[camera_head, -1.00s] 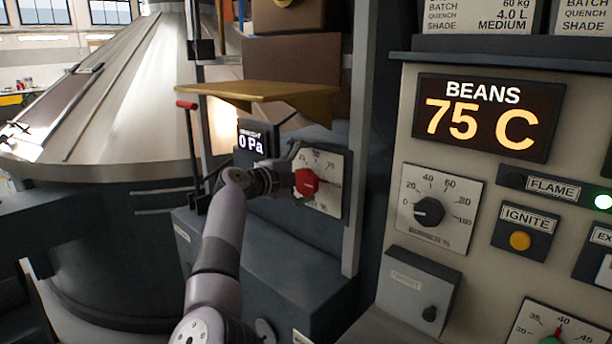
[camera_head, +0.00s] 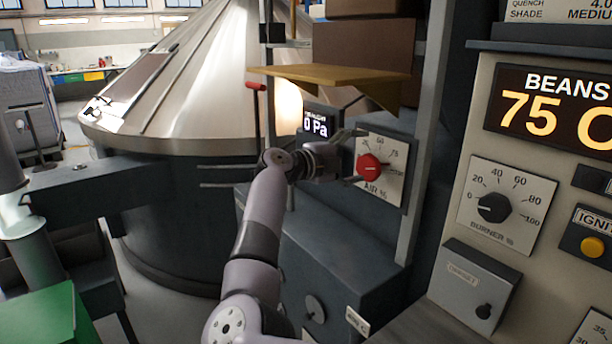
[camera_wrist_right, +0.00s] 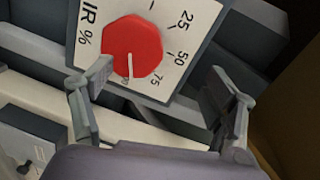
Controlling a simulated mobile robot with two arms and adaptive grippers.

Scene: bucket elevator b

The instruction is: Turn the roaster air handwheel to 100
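The roaster air handwheel is a red knob (camera_head: 370,167) on a white AIR % dial plate (camera_head: 394,190). In the right wrist view the knob (camera_wrist_right: 132,50) sits beyond the fingers, and its white line points close to the partly covered 100 mark, past 75. My right gripper (camera_head: 353,157) is just left of the knob in the head view. In the wrist view its fingers (camera_wrist_right: 158,76) are spread apart with nothing between them, and the knob appears clear of them. My left gripper is not in view.
A tan shelf (camera_head: 335,76) juts out above the dial, and a display (camera_head: 316,122) reading 0 Pa is left of it. A grey post (camera_head: 425,130) stands to the right, before the panel with the BURNER % knob (camera_head: 493,208). A red-tipped lever (camera_head: 256,88) stands left.

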